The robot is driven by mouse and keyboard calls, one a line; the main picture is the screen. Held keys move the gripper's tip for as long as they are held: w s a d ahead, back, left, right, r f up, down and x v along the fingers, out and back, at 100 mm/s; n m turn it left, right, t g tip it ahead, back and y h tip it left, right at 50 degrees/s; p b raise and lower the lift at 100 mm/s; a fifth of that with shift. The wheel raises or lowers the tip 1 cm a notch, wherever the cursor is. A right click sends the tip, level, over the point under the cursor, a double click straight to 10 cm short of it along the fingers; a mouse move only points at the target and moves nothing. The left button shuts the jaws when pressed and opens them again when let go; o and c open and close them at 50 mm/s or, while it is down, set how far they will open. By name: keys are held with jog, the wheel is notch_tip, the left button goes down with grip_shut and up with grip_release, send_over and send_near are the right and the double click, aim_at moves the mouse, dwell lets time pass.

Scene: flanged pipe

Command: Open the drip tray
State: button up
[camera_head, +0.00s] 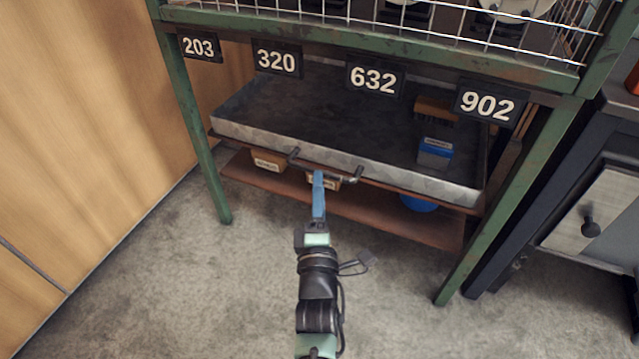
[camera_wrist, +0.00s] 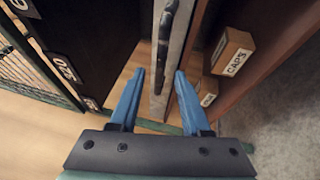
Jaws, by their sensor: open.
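The drip tray (camera_head: 420,181) is a shallow grey metal tray sitting inside the green rack, its front wall roughly in line with the front posts. A dark bar handle (camera_head: 325,171) is fixed across its front wall. My gripper (camera_head: 318,176) is at the handle's middle, with blue fingers. In the wrist view, the tray's front wall (camera_wrist: 181,60) and handle (camera_wrist: 165,40) run between the two open fingers of my gripper (camera_wrist: 157,82). The fingers stand apart on either side. Whether either finger touches the handle I cannot tell.
A blue box (camera_head: 435,153) and a brown brush (camera_head: 436,109) lie in the tray. A lower shelf (camera_head: 400,217) holds small cartons (camera_head: 268,160) and a blue round item (camera_head: 419,203). Green posts (camera_head: 197,130) flank the tray. A dark cabinet (camera_head: 590,215) stands right. Floor in front is clear.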

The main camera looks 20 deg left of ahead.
jog(key=shift+b+x, duration=1.35)
jog(key=shift+x, duration=0.95)
jog(key=shift+c, duration=0.3)
grip_shut()
